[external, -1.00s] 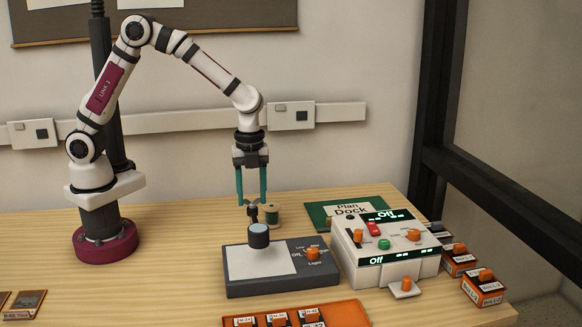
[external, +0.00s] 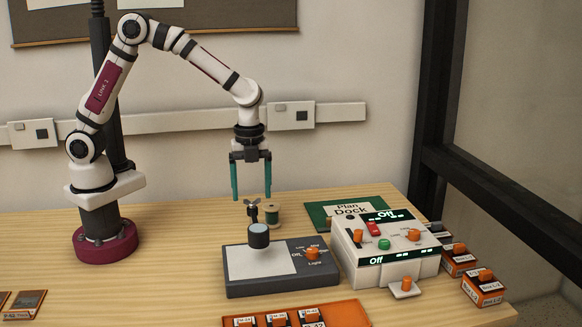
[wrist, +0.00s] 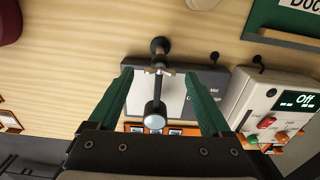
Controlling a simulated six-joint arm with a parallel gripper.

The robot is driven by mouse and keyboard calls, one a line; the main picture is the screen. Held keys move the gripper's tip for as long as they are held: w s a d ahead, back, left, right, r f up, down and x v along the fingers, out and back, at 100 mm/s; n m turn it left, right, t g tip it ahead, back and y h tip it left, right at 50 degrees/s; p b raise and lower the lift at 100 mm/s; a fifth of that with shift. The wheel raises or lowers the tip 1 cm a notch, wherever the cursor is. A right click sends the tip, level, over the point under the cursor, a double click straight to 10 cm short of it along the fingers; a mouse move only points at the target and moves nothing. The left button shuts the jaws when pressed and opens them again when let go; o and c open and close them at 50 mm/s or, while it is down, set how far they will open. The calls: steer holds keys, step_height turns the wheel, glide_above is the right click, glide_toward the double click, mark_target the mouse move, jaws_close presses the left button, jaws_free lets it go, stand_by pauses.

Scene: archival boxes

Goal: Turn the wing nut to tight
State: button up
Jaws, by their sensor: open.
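The small dark wing nut (external: 252,203) sits on top of a dark post, above the round lens head (external: 259,236) of the light box (external: 268,286). In the wrist view the wing nut (wrist: 159,70) shows its wings spread left and right, brownish, between the fingertips. My gripper (external: 251,197) has two green fingers pointing down, open and empty. Its tips are around the wing nut's height or slightly above, one on either side, with a gap to each wing. The wrist view shows the gripper (wrist: 158,74) the same way. I cannot read any tightness mark.
A thread spool (external: 273,215) stands close behind the post. The white control box (external: 385,250) with knobs and "Off" displays is to the right, before the green Plan Dock board (external: 318,213). An orange tray (external: 350,312) lies in front. The table's left side is mostly clear.

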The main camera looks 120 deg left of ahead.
step_height(320, 180, up, 14)
steer(key=shift+r, duration=0.25)
